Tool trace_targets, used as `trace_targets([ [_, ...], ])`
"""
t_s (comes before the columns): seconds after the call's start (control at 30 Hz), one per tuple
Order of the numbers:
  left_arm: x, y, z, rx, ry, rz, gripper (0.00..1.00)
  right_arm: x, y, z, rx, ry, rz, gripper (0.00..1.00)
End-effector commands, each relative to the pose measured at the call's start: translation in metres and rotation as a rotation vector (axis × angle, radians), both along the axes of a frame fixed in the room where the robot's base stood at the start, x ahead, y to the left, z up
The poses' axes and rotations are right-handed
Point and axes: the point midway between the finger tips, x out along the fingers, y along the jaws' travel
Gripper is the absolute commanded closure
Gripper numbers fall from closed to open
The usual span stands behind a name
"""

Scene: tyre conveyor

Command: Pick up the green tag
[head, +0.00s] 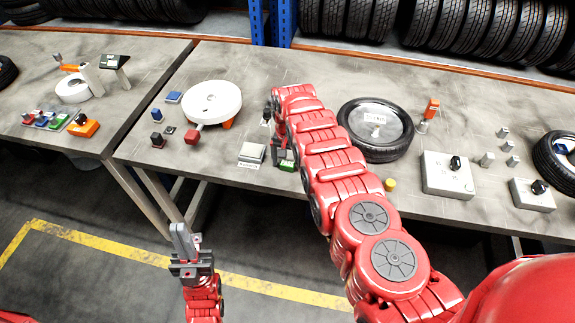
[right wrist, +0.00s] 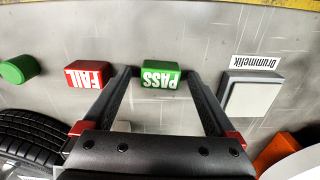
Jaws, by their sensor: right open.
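The green tag (right wrist: 161,75), a small block marked PASS, lies on the grey table. In the right wrist view it sits between the tips of my right gripper (right wrist: 160,78), with a gap on each side. My right gripper is open and holds nothing. In the head view the green tag (head: 287,166) shows just below my right gripper (head: 283,152), partly hidden by it. A red FAIL block (right wrist: 89,74) lies just outside one finger. My left gripper (head: 183,238) hangs in front of the table, away from the tags; its finger gap is unclear.
A white square pad (right wrist: 250,95) with a name label lies beside the right gripper. A tyre (head: 376,129), a round white stand (head: 211,102) and a grey switch box (head: 447,175) stand on the table.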

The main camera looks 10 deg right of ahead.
Motion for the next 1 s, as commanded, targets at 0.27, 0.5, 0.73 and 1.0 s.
trace_targets([
  [0.27, -0.0001, 0.0, 0.0001, 0.0, 0.0, 0.0, 1.0, 0.0002, 0.0, 0.0002, 0.0, -0.001, 0.0, 0.2],
  [0.5, 0.0, 0.0, 0.0, 0.0, 0.0, 0.0, 1.0, 0.0003, 0.0, 0.0002, 0.0, -0.001, 0.0, 0.63],
  [0.73, 0.0, 0.0, 0.0, 0.0, 0.0, 0.0, 1.0, 0.0003, 0.0, 0.0003, 0.0, -0.001, 0.0, 0.98],
  [1.0, 0.0, 0.0, -0.0003, 0.0, 0.0, 0.0, 1.0, 0.0006, -0.0003, 0.0011, 0.0, -0.001, 0.0, 0.98],
])
